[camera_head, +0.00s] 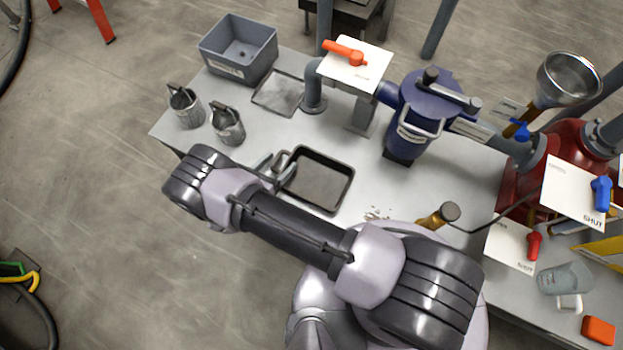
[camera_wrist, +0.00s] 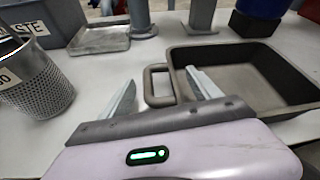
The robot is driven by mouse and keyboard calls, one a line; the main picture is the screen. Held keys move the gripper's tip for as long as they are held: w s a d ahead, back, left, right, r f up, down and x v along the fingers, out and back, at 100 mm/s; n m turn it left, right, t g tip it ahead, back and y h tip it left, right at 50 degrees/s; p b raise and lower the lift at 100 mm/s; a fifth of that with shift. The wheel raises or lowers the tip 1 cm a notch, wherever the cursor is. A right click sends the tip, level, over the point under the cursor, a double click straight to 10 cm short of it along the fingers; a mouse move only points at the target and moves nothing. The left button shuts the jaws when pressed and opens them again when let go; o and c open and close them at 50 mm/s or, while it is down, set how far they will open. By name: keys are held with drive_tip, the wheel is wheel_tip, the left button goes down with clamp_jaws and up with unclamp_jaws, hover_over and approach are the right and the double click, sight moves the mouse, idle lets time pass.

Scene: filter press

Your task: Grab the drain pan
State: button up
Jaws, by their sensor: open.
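The drain pan (camera_head: 322,181) is a dark, shallow rectangular tray with a loop handle on its left side. It lies on the grey bench, and it fills the right of the wrist view (camera_wrist: 275,85). Its handle (camera_wrist: 160,86) shows just beyond my fingers in the wrist view. My gripper (camera_wrist: 160,92) is open, with one finger to the left of the handle and the other to its right, near the pan's wall. I cannot tell whether either finger touches. In the head view my arm hides part of my gripper and the bench before the pan.
Two mesh baskets (camera_head: 186,107) (camera_head: 228,125) stand at the bench's left; one is close left of my gripper in the wrist view (camera_wrist: 35,80). A grey bin (camera_head: 238,50), a flat tray (camera_head: 279,93) and a blue filter housing (camera_head: 425,110) stand behind. Debris lies right of the pan.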

drive_tip(key=shift+x, duration=1.2)
clamp_jaws()
drive_tip(key=shift+r, duration=0.1)
